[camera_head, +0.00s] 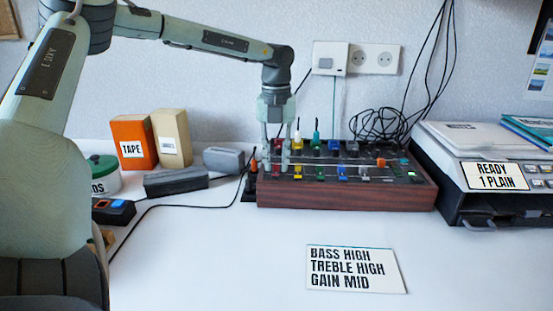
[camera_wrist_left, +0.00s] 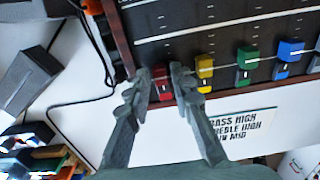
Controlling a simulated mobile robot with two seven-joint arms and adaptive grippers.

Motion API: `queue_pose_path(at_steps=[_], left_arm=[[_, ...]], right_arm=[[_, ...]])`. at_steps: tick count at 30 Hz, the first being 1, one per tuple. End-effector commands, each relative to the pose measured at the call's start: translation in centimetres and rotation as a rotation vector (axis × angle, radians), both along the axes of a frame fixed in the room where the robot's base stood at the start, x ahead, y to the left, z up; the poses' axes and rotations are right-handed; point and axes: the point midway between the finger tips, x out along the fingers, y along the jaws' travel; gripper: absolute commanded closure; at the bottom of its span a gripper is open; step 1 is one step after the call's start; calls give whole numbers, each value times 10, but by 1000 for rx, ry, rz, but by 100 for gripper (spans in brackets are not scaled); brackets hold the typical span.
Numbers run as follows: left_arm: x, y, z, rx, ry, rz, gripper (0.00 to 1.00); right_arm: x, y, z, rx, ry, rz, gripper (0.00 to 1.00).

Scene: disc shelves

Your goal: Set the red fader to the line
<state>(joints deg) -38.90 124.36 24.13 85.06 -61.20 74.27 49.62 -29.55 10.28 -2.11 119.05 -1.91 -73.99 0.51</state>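The mixer box (camera_head: 345,195) with a dark panel and wooden sides stands on the table. Its red fader (camera_wrist_left: 162,87) is at the left end of a row, beside a yellow fader (camera_wrist_left: 205,69). Pale lines cross the slots on the panel, one just above this row in the wrist view. My left gripper (camera_head: 278,158) reaches down over the mixer's left end. In the wrist view, the fingers of my left gripper (camera_wrist_left: 160,72) flank the red fader closely. Whether they press on it is unclear. My right gripper is out of view.
A card (camera_head: 355,270) reading BASS HIGH, TREBLE HIGH, GAIN MID lies in front. Green (camera_wrist_left: 247,58) and blue (camera_wrist_left: 290,50) faders sit farther along the row. A dark machine (camera_head: 490,200) stands right; boxes (camera_head: 133,142) and black cables lie left. The front table is mostly clear.

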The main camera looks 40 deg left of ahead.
Motion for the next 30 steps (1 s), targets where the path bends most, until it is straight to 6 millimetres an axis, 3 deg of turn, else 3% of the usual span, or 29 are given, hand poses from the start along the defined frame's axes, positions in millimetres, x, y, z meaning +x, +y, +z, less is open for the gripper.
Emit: queue_pose_path(at_steps=[8, 14, 25, 30], left_arm=[[0, 0, -2, -1, -1, 0, 78], [0, 0, -2, -1, -1, 0, 100], [0, 1, -2, -1, -1, 0, 100], [1, 17, -2, 0, -1, 4, 100]], right_arm=[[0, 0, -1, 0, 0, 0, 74], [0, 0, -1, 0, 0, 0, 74], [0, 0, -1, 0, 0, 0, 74], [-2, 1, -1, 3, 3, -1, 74]])
